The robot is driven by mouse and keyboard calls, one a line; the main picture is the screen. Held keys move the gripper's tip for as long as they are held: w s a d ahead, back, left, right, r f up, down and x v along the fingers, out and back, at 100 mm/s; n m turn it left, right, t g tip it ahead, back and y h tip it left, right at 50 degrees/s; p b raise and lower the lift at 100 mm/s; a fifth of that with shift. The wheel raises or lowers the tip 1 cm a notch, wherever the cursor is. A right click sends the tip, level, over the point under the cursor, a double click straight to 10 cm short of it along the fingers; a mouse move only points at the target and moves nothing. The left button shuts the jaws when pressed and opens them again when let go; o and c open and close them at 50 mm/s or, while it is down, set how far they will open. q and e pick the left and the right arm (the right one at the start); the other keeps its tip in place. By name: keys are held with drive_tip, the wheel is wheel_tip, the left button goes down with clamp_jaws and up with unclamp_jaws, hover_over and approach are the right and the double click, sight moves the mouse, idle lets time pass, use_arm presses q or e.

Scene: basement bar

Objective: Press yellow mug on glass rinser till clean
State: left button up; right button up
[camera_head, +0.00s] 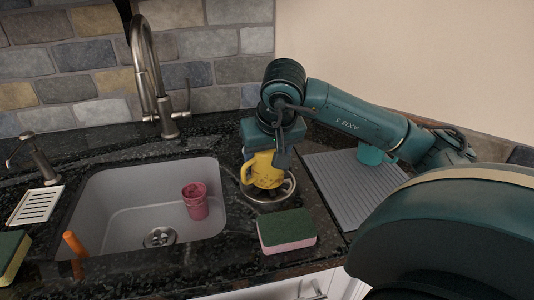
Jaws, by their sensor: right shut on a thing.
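The yellow mug (262,172) is in my right gripper (266,150), which is shut on it from above. The mug has dark marks on its side. It is over the glass rinser (270,197), a round metal piece set in the counter right of the sink. The mug's lower edge is at the rinser; whether it is pressed down on it I cannot tell. My fingers hide part of the mug's upper side. My left gripper is not in view.
The sink (118,190) holds a pink cup (195,200) and an orange stick-like thing (75,243). A green-and-pink sponge (287,230) lies in front of the rinser. A grey ridged mat (345,185) is at right. The faucet (153,75) stands behind the sink.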

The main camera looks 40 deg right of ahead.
drive_tip(key=shift+a+f+b, duration=0.1)
drive_tip(key=shift+f+b, duration=0.2)
drive_tip(key=shift+f, duration=0.15)
idle(1.3)
idle(0.7)
drive_tip(key=shift+r+p, duration=2.85)
drive_tip(key=shift+r, duration=0.8)
